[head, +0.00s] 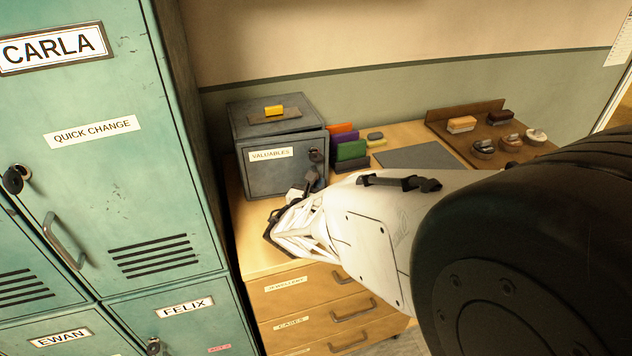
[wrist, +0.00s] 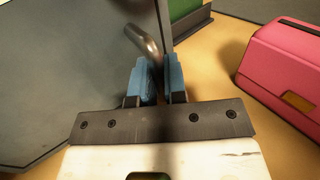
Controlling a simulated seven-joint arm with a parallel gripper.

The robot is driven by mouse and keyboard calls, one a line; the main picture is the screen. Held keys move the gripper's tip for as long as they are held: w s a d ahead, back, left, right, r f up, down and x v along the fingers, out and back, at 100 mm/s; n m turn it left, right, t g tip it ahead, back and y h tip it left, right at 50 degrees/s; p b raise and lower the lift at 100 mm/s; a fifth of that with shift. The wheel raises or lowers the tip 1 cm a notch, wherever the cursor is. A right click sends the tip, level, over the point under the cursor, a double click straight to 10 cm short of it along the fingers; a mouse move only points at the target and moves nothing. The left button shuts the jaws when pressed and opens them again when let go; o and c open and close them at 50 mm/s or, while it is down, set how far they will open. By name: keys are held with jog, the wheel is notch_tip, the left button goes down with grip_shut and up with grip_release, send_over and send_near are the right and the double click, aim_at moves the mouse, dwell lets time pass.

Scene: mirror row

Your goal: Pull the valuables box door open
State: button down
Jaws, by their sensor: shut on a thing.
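The valuables box (head: 250,122) is a grey metal box on the wooden counter, with a "VALUABLES" label and a dark lock on its front door (head: 270,178). I cannot tell whether the door stands slightly ajar. My gripper (head: 308,188) is at the lower right of the door. In the wrist view, the blue fingertips of my gripper (wrist: 161,82) are closed around the lower end of a metal bar handle (wrist: 144,41). The grey door (wrist: 65,75) fills the left of that view. The grasped part of the handle is hidden between the fingers.
Teal lockers (head: 110,190) stand close on the left. Orange, purple and green upright items (head: 350,151) stand just right of the box. A pink case (wrist: 285,70) lies right of my gripper in the wrist view. A dark mat (head: 415,156) lies farther right.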

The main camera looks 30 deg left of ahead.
jog(key=s+m+h, duration=0.1)
jog(key=s+d+h, duration=0.1)
jog(key=s+m+h, duration=0.1)
jog(key=s+h, duration=0.1)
jog(key=shift+s+d+m, duration=0.1)
jog(key=shift+d+m, duration=0.15)
jog(key=shift+m, duration=0.05)
jog(key=shift+s+d+m+h, duration=0.15)
jog(key=shift+s+m+h, duration=0.25)
jog(key=shift+s+h, duration=0.4)
jog(key=shift+s+d, duration=0.1)
jog(key=shift+s, duration=0.2)
jog(key=v, duration=1)
jog(key=shift+s+d+r, duration=0.1)
jog(key=shift+d+r, duration=0.05)
jog(key=shift+d, duration=0.25)
jog(key=shift+v, duration=0.8)
jog(key=shift+a+r, duration=0.1)
jog(key=shift+a, duration=0.1)
jog(key=c, duration=1.5)
grip_release()
jog(key=shift+o, duration=0.2)
